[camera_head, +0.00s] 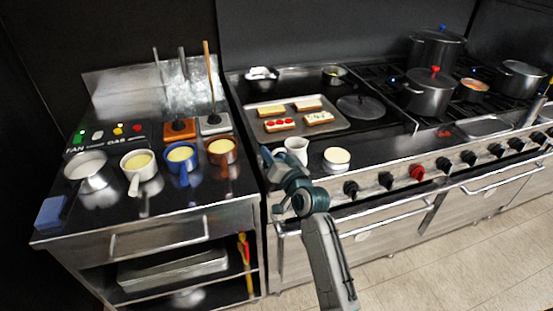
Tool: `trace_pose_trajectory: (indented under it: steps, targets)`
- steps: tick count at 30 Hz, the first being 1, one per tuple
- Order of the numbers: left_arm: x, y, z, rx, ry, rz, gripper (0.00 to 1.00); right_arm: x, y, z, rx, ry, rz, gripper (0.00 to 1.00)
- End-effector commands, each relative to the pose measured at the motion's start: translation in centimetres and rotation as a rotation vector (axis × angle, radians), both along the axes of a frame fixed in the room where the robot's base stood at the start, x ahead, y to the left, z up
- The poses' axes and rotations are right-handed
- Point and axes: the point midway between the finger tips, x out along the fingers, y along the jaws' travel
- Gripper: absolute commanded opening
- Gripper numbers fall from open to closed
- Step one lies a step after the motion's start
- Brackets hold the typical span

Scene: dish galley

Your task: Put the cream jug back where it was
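A small cream-white jug (297,148) stands upright, or is held just above, the front of the dark stove top, below the baking tray. My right gripper (275,163) is at its left side, by the handle. The fingers overlap the jug's lower left part, so I cannot tell whether they are closed on the handle. My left gripper is not in view. On the left counter a cream-coloured cup with a handle (138,168) holds something yellow.
A blue cup (181,165), a copper-brown cup (222,155) and a metal bowl (88,172) stand on the left counter. A white pot (337,158) is right of the jug. The baking tray (338,123) holds several slices. Dark pots (428,97) stand at the right.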

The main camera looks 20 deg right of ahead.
Motion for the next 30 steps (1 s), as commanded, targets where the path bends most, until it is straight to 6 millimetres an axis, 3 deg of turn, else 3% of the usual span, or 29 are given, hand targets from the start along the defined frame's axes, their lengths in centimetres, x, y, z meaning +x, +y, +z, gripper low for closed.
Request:
trace_pose_trajectory:
  steps: [5, 18, 24, 30]
  targets:
    - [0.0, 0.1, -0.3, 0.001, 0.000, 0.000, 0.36, -1.7, -0.4, 0.0, 0.000, 0.000, 0.000, 0.32]
    - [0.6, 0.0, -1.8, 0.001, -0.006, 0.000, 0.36, -10.2, -2.3, 0.1, -0.002, -0.001, 0.001, 0.32]
    - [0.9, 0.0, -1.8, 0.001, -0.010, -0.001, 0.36, -11.6, -2.5, 0.3, 0.000, -0.001, 0.002, 0.32]
    - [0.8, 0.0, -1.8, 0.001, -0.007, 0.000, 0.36, -11.7, -2.6, 0.3, 0.000, 0.000, 0.001, 0.32]
